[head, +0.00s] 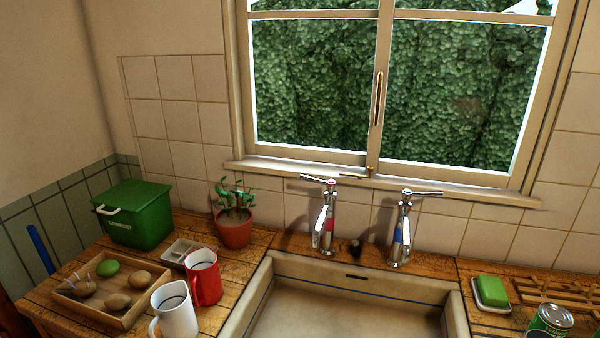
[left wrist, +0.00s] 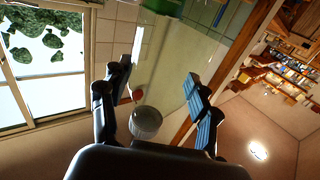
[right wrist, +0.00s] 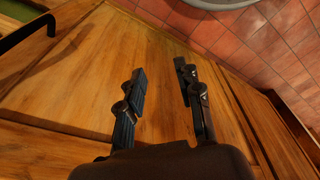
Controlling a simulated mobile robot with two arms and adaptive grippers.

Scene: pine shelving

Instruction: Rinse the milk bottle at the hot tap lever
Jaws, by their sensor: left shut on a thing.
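The hot tap (head: 325,227), with a red mark, stands behind the left part of the sink, its lever (head: 318,180) on top. In the left wrist view my left gripper (left wrist: 156,85) has its fingers apart around a pale, see-through thing, which I take to be the milk bottle (left wrist: 146,122). Its rounded grey end shows near the palm; its full outline is unclear against the background. My right gripper (right wrist: 160,85) is open and empty, in front of wooden cabinet fronts. Neither gripper shows in the head view, so their distance from the tap cannot be told.
The sink (head: 345,308) is empty where seen. A blue-marked tap (head: 401,235) stands right of the hot tap. Left are a plant pot (head: 234,232), a red mug (head: 204,278), a white mug (head: 176,312) and a green bin (head: 134,216). Right are a soap dish (head: 480,299) and a tin (head: 549,322).

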